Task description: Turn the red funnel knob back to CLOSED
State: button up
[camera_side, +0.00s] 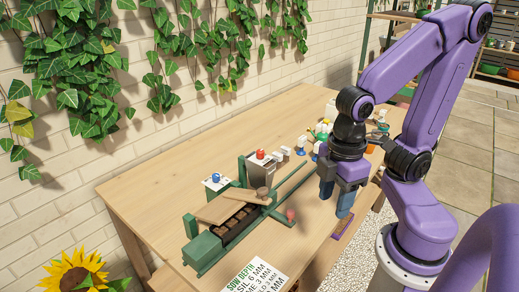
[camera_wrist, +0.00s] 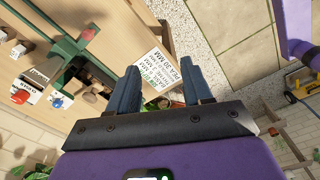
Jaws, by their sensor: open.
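The label is too small to read, so I cannot tell the knob's setting. My gripper (camera_side: 336,198) hangs over the table's front right part, fingers pointing down, well apart from the knob. In the wrist view its two dark blue fingers (camera_wrist: 161,85) are spread with nothing between them.
A blue knob (camera_side: 216,177) on a white-topped box stands left of the red one. A green frame (camera_side: 207,252) with a wooden board lies in front, with a pink-red ball end (camera_side: 290,214). A printed sow-depth card (camera_side: 256,278) lies at the front. Small items crowd behind my gripper.

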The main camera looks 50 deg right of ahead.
jog(key=w+a+r+h, duration=0.1)
jog(key=w+a+r, duration=0.1)
jog(key=w, duration=0.4)
jog(key=w+a+r, duration=0.1)
jog(key=w+r, duration=0.2)
jog(key=w, duration=0.2)
jog(key=w+d+r+m+g+h, duration=0.1)
jog(key=w+r, duration=0.1)
jog(key=w, duration=0.6)
jog(key=w+d+r+m+g+h, duration=0.1)
jog(key=w+d+r, duration=0.15)
jog(key=w, duration=0.55)
jog(key=m+g, duration=0.1)
jog(key=m, duration=0.1)
send_near(260, 151)
jog(key=x, duration=0.8)
jog(key=shift+d+f, duration=0.15)
jog(key=shift+f, duration=0.15)
grip_shut()
